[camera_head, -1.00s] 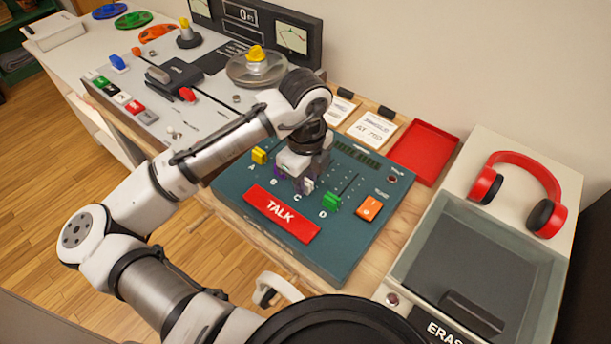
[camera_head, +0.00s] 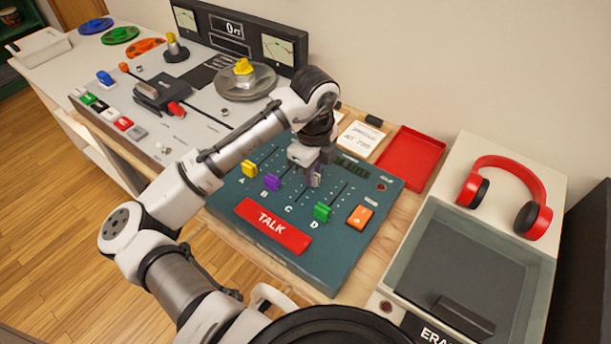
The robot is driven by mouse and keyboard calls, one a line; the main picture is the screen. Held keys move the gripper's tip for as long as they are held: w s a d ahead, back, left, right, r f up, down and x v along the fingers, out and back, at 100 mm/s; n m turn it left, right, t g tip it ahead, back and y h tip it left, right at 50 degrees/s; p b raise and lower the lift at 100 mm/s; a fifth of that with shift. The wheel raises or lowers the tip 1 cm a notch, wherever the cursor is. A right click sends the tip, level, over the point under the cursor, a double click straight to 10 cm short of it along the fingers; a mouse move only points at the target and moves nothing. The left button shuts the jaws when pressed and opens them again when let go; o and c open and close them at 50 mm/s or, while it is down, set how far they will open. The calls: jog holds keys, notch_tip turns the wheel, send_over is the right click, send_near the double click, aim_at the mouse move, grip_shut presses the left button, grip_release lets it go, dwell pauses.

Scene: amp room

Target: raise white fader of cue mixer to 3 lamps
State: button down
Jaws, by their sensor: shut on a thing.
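The cue mixer (camera_head: 350,245) is a teal panel with fader columns marked A to D and a red TALK bar (camera_head: 272,226). My gripper (camera_head: 314,180) is over the upper part of column C, pointing down and shut on the white fader, which its fingers almost wholly hide. The yellow fader (camera_head: 249,169), purple fader (camera_head: 272,182) and green fader (camera_head: 322,212) sit low in columns A, B and D. The dark display (camera_head: 352,170) at the panel's top is partly behind my gripper. I cannot tell how many lamps are lit.
An orange switch (camera_head: 360,217) is right of the green fader. A red tray (camera_head: 410,157) and paper cards (camera_head: 360,141) lie behind the mixer. Red headphones (camera_head: 505,185) rest on a box at right. A grey console (camera_head: 160,110) stands at left.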

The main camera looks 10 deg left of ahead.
jog(key=c, duration=1.3)
grip_release()
jog(key=shift+c, duration=0.2)
notch_tip(320, 180, up, 14)
jog(key=shift+s+f, duration=0.1)
jog(key=shift+f, duration=0.05)
